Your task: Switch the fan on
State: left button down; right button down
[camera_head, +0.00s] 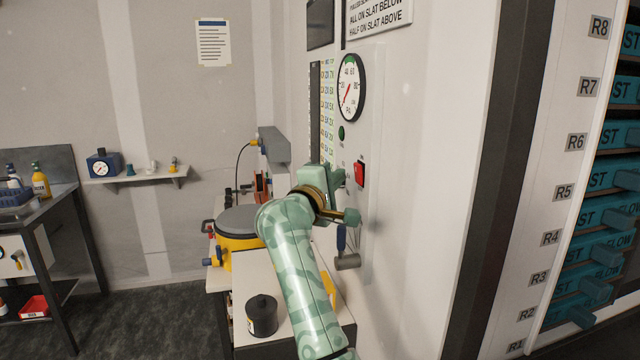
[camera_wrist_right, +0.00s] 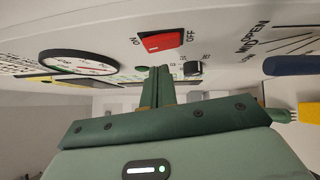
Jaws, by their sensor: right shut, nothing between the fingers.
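The fan's likely switch is a red rocker (camera_head: 360,174) on the white wall panel. In the right wrist view the red rocker (camera_wrist_right: 162,41) sits between the words ON, at left, and OFF, at right; I cannot tell which side is pressed in. My right gripper (camera_head: 342,177) is just left of the rocker in the head view. In the wrist view its green fingers (camera_wrist_right: 159,72) are together and empty, their tips close to the panel below the rocker; I cannot tell whether they touch it. My left gripper is in neither view.
A round gauge (camera_head: 350,88) and a green lamp (camera_head: 341,134) are above the rocker. A black knob (camera_wrist_right: 193,68) is near the fingertips. A bench with a yellow-banded vessel (camera_head: 238,238) and a black jar (camera_head: 262,316) stands below. Teal slats (camera_head: 610,175) are at right.

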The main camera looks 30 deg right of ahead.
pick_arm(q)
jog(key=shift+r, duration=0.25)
pick_arm(e)
jog(key=shift+s+d+r, duration=0.1)
jog(key=shift+s+d, duration=0.05)
jog(key=shift+d, duration=0.35)
jog(key=shift+s+d+r, duration=0.1)
jog(key=shift+d, duration=0.35)
